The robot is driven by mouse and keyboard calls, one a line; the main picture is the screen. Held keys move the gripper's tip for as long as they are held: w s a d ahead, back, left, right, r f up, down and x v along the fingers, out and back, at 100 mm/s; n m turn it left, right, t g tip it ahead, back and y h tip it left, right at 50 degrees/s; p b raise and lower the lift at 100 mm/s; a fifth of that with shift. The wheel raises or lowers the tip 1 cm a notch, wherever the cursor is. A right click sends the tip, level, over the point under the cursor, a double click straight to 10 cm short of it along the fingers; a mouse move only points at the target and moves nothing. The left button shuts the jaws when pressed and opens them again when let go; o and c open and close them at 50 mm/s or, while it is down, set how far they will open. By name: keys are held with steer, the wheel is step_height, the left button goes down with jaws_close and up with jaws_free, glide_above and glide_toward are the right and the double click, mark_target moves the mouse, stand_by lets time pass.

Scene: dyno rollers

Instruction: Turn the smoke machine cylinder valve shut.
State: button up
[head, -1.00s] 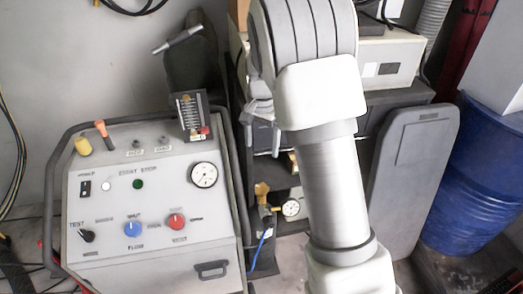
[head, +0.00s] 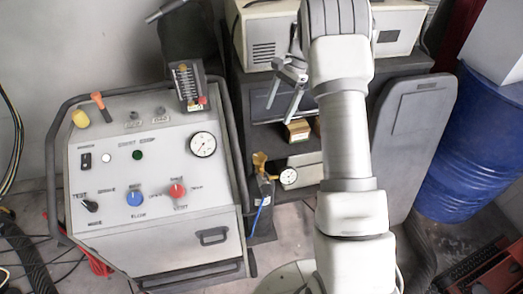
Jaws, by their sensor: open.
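The smoke machine (head: 150,175) is a grey cabinet with a sloped control panel at the left of the head view. Just right of it stands a small dark cylinder (head: 262,190) with a brass valve (head: 260,163) on top. A round white gauge (head: 289,176) sits at its right, and a blue hose runs down from it. My gripper (head: 283,104) is open and empty, with its fingers pointing down. In the picture it is above and slightly right of the valve, apart from it. The valve's exact position, open or shut, cannot be told.
A dark shelf unit (head: 262,97) with small boxes (head: 297,130) stands behind my gripper. A tubular frame (head: 232,150) borders the machine close to the cylinder. A grey panel (head: 410,140) and a blue drum (head: 480,145) stand at the right. Hoses lie on the floor at lower left.

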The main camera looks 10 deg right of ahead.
mark_target(259, 157)
steer(key=b+x, duration=0.1)
steer(key=x, duration=1.5)
steer(key=shift+s+a+f+b, duration=0.1)
steer(key=shift+a+f+b, duration=0.05)
steer(key=shift+f+b, duration=0.25)
steer(key=c, duration=1.4)
steer(key=shift+o, duration=0.2)
steer(key=shift+r+m, duration=0.1)
steer(key=shift+m, duration=0.3)
steer(key=m+t, duration=0.1)
steer(key=m, duration=0.2)
steer(key=shift+s+m+t+p, duration=0.15)
steer(key=shift+m+t+p, duration=0.15)
steer(key=shift+p, duration=0.05)
steer(key=m+t, duration=0.2)
steer(key=m, duration=0.2)
steer(key=shift+s+m, duration=0.15)
steer(key=shift+m, duration=0.45)
